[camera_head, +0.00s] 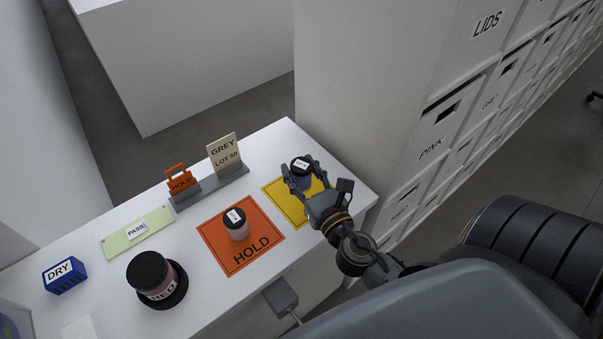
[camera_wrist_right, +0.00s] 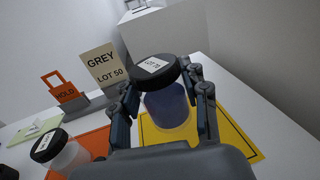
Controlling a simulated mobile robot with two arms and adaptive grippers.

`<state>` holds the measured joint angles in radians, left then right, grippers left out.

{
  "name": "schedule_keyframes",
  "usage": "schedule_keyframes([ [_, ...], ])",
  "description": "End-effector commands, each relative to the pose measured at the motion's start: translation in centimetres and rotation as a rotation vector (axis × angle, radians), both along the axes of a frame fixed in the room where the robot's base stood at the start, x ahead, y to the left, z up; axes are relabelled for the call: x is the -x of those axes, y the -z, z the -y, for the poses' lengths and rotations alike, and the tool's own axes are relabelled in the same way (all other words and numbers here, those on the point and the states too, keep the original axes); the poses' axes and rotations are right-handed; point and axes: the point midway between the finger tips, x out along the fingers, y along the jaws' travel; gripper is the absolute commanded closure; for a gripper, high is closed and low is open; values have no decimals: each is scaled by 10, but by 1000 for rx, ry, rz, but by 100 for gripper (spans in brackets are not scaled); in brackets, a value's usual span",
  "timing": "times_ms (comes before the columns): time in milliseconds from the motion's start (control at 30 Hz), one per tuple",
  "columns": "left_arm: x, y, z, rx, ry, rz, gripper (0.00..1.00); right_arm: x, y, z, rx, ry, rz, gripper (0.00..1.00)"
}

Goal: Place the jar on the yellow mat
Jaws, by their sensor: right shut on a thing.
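A jar with a black lid, a white lid label and blue-purple contents (camera_wrist_right: 166,106) is between the fingers of my right gripper (camera_wrist_right: 165,105). The gripper is shut on it. In the head view the jar (camera_head: 301,169) is upright over the far part of the yellow mat (camera_head: 296,211). The mat also shows in the wrist view (camera_wrist_right: 236,143), below and around the jar. The jar's base is partly hidden, so I cannot tell whether it touches the mat. My left gripper is in neither view.
Left of the yellow mat lies an orange HOLD mat (camera_head: 215,245) with a white, black-lidded jar (camera_head: 238,228) on it. Behind stand an orange HOLD tag (camera_head: 181,180) and a GREY LOT 50 card (camera_head: 223,153). Further left are a large RED jar (camera_head: 155,276), a green PASS strip (camera_head: 118,239) and a blue DRY block (camera_head: 65,275).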

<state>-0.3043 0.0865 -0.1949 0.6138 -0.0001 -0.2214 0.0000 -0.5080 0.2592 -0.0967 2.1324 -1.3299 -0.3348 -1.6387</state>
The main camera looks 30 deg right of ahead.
Motion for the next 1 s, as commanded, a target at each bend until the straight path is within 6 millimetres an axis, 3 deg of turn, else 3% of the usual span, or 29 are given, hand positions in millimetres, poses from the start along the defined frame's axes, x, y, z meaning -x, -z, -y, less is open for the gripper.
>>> schedule_keyframes([
  [167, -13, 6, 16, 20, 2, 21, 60, -8, 13, 6, 0, 0, 1, 88],
  [400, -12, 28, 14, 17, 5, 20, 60, -14, 48, 11, -1, 1, -1, 88],
  [867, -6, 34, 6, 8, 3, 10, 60, -13, 55, 10, -1, -1, 1, 88],
  [900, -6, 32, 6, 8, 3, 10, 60, -13, 54, 10, -1, -1, 0, 50],
  [1000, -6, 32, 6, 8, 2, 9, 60, -13, 53, 10, -1, -1, 0, 33],
])
